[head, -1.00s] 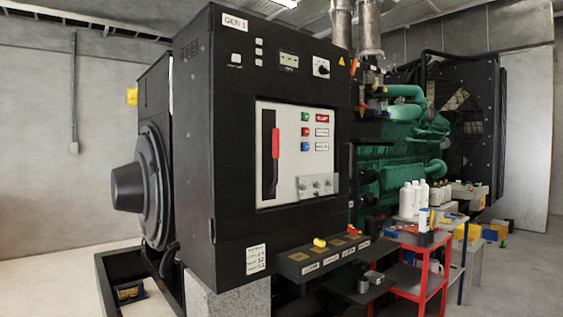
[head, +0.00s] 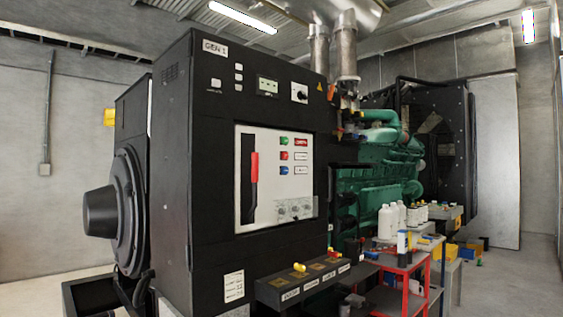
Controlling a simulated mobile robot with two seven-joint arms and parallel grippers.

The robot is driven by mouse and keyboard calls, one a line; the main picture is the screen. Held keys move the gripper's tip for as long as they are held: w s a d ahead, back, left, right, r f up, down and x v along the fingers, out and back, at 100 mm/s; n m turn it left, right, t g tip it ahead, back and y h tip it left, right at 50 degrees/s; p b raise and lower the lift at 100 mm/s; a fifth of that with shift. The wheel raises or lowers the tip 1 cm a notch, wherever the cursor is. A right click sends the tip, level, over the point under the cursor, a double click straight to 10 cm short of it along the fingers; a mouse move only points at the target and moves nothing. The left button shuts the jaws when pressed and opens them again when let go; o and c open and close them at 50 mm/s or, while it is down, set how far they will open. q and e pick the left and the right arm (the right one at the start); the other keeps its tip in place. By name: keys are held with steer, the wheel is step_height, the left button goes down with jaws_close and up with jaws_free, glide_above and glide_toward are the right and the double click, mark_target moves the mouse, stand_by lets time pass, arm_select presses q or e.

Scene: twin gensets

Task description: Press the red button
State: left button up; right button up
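A small red button (head: 284,156) sits in a column on the white panel (head: 270,205) of the black GEN 1 cabinet (head: 218,120). A green button (head: 284,141) is above it and a blue button (head: 284,171) below it, each with a label to its right. A red-handled lever (head: 254,175) stands upright in a dark slot left of the buttons. A clear cover with knobs is low on the panel. Neither of my grippers shows in the head view.
A black shelf with a yellow knob (head: 299,267) juts out below the cabinet. The green engine (head: 375,175) is behind. Floor shows clear at far right.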

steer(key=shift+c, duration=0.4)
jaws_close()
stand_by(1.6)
